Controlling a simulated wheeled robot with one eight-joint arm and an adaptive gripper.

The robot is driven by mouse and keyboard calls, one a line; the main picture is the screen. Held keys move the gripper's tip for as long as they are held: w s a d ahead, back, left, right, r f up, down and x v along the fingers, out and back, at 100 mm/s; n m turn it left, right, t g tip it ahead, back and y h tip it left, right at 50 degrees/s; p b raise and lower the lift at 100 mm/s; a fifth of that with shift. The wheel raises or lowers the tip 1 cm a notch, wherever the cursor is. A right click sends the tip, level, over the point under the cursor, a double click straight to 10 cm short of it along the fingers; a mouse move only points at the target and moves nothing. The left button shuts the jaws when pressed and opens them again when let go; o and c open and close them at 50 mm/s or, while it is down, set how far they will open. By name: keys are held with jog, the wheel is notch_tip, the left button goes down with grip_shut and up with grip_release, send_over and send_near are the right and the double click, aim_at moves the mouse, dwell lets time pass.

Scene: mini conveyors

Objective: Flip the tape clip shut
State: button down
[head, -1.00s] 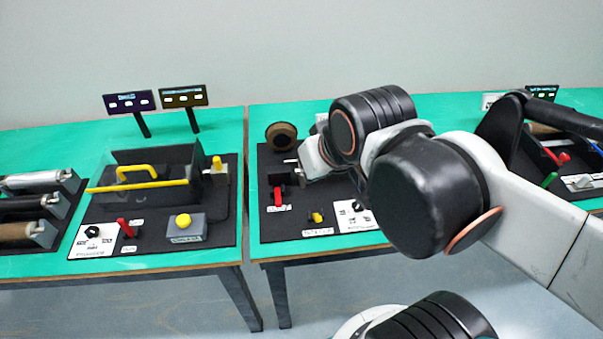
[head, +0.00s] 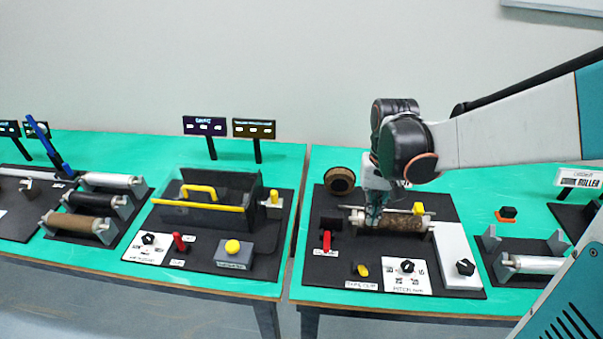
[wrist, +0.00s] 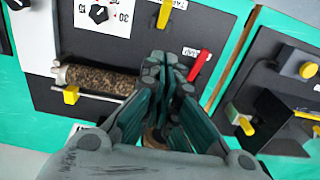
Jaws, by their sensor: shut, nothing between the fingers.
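The tape clip is a small yellow tab (head: 361,270) on a black block, just behind its label at the front edge of the right-hand dark board. It also shows in the wrist view as a yellow piece (wrist: 165,12) at the top edge, partly cut off; whether it stands open or lies flat I cannot tell. My gripper (head: 373,220) is shut and empty, pointing down over the board beside the left end of the brown speckled roller (head: 400,222). In the wrist view its fingertips (wrist: 168,65) lie apart from the clip.
A red lever (head: 327,241) stands left of the clip, and a dial plate (head: 403,277) and white box (head: 457,258) to its right. A brown tape ring (head: 340,181) stands at the back. A guarded station with a yellow handle (head: 198,190) is on the left table.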

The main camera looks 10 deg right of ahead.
jog(key=b, duration=0.4)
send_near(364, 269)
jog(key=w+d+f, duration=0.2)
jog(key=w+f, duration=0.2)
jog(key=w, duration=0.1)
jog(key=s+f, duration=0.1)
jog(key=s+a+f+b, duration=0.1)
jog(key=shift+s+a, duration=0.15)
jog(key=shift+s, duration=0.25)
jog(key=shift+s+f, duration=0.15)
jog(key=shift+f, duration=0.05)
jog(key=shift+s+a+f+t+b, duration=0.15)
jog(key=shift+s+f+b, duration=0.1)
jog(key=shift+s, duration=0.1)
jog(key=shift+s+a+f+t+b, duration=0.1)
jog(key=shift+s+f+t+b, duration=0.1)
jog(key=shift+s, duration=0.4)
jog(key=shift+a, duration=0.1)
